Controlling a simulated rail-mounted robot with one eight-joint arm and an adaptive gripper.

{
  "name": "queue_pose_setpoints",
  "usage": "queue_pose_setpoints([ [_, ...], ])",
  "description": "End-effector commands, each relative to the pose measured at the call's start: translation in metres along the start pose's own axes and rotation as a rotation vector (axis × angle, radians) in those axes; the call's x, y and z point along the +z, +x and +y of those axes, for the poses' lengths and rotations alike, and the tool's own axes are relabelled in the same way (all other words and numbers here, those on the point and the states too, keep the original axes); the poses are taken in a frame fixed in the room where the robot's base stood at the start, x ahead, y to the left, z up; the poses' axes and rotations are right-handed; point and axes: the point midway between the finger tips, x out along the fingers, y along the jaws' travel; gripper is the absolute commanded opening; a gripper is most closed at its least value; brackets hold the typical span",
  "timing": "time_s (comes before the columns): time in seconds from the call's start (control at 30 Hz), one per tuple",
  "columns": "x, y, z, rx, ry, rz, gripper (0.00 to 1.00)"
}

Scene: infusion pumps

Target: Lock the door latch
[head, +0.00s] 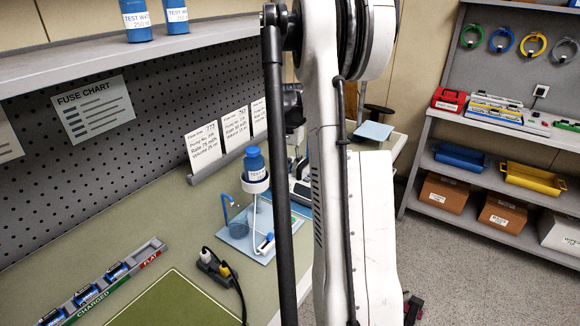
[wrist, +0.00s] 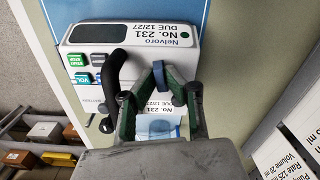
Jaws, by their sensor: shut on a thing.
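A white and grey infusion pump (wrist: 135,45) labelled Nelvoro No. 231 fills the middle of the wrist view. It has green and teal buttons and a curved black handle-like part (wrist: 112,75). A small dark blue piece, seemingly the latch (wrist: 161,72), stands out from the pump. My gripper (wrist: 165,88), with green-lined fingers, closes in around this blue piece and appears shut on it; the exact contact is partly hidden by the fingers. In the head view the pump (head: 300,190) is mostly hidden behind my arm, and I cannot make out the gripper clearly there.
A blue bottle (head: 254,165) in a white ring holder stands left of the pump. A power strip (head: 217,268) with a black cable and a charging rack (head: 112,282) lie on the bench. Shelving (head: 490,185) stands to the right.

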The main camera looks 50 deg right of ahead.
Motion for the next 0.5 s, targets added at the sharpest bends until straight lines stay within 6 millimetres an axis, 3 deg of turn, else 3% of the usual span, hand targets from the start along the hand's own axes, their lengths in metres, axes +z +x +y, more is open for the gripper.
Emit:
queue_pose_setpoints([
  [0.5,0.0006,0.0018,-0.0008,0.000,-0.484,0.000,0.00],
])
